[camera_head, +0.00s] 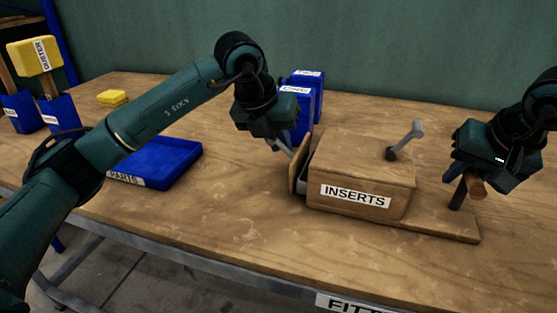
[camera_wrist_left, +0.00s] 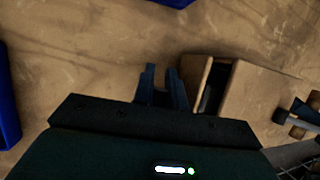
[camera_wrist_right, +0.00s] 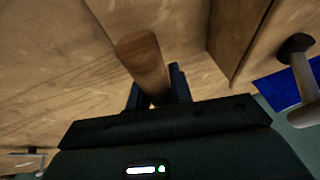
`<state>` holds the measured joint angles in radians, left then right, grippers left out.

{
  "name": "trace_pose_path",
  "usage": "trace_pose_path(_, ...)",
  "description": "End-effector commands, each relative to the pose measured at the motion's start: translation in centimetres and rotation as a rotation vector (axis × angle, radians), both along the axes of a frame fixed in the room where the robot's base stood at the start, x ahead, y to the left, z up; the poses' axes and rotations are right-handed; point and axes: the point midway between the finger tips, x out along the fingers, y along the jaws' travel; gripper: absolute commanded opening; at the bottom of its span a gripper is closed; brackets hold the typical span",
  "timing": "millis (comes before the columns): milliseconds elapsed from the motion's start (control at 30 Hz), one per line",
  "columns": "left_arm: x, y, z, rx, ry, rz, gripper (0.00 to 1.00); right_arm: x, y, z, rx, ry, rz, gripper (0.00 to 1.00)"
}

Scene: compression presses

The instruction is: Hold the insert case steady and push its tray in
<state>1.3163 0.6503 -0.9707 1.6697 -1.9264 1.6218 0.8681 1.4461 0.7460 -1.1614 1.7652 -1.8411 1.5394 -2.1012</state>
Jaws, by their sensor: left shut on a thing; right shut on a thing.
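The wooden insert case (camera_head: 360,172), labelled INSERTS, stands on a base board that extends to the right. Its tray (camera_head: 299,165) sticks out a little at the left end, with a gap behind the wooden front panel, which also shows in the left wrist view (camera_wrist_left: 194,75). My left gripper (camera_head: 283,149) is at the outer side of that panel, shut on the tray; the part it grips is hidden. My right gripper (camera_head: 468,180) is shut on a round wooden handle (camera_wrist_right: 143,58) at the right end of the board.
Blue bins (camera_head: 302,92) are behind the case. A blue PARTS tray (camera_head: 160,162) lies to the left, with a yellow block (camera_head: 112,97) beyond it. The table in front of the case is clear.

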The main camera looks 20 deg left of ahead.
Motion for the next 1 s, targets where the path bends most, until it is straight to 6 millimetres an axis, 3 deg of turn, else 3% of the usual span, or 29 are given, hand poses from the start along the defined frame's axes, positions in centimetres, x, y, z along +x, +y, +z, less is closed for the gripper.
trace_pose_path(667, -0.3, -2.3, -0.6, 0.005, 0.013, -0.009, 0.00, 0.0, 0.2, 0.1, 0.007, -0.001, 0.001, 0.00)
trace_pose_path(700, -0.3, -2.2, -0.6, 0.005, 0.013, -0.007, 0.17, 0.0, 0.2, 0.1, 0.007, -0.001, 0.001, 0.00)
trace_pose_path(1000, -0.2, -2.1, -0.3, 0.002, 0.006, -0.004, 0.39, 0.0, 0.2, 0.1, 0.006, -0.001, 0.000, 0.00)
